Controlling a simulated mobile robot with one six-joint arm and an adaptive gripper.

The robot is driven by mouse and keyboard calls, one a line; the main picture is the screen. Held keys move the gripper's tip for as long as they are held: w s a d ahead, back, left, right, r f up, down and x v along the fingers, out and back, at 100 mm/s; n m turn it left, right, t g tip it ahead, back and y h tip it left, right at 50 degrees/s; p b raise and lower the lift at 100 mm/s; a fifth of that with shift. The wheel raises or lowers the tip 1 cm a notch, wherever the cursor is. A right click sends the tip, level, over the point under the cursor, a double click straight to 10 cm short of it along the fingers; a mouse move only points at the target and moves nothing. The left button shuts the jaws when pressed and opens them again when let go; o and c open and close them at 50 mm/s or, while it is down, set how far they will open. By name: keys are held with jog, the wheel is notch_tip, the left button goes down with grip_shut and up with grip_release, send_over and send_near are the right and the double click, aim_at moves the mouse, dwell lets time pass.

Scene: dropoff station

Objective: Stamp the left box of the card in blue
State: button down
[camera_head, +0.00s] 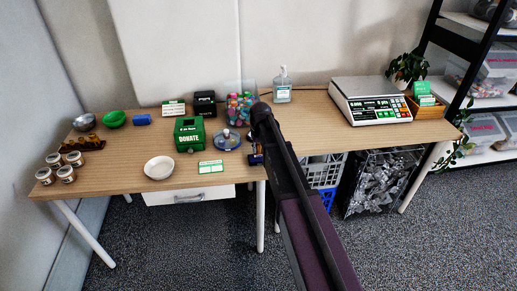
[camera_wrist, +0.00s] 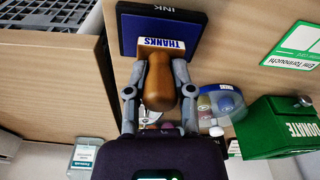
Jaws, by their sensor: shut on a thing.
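My gripper (camera_wrist: 158,82) is shut on a stamp (camera_wrist: 160,72) with a brown wooden handle and a white label reading THANKS in blue. The stamp's base is over a dark blue pad (camera_wrist: 129,32) marked INK; I cannot tell whether it touches. In the head view, my arm hides the stamp and most of the pad (camera_head: 255,159), near the table's front edge. The white and green card (camera_head: 211,167) lies flat to the left of the pad. It also shows in part in the wrist view (camera_wrist: 292,45); its boxes are too small or cut off to judge.
A green DONATE box (camera_head: 189,134), a white bowl (camera_head: 159,168) and a round lid (camera_head: 228,141) stand around the card. A candy jar (camera_head: 240,105) is behind my arm. A scale (camera_head: 371,101) stands on the right. Jars and bowls fill the left end.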

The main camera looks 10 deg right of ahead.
jog(key=c, duration=1.4)
grip_release()
jog(key=shift+f+b, duration=0.55)
dwell(0.4)
jog(key=shift+r, duration=0.1)
jog(key=shift+r+p, duration=3.45)
jog(key=shift+p, duration=0.1)
jog(key=shift+s, duration=0.15)
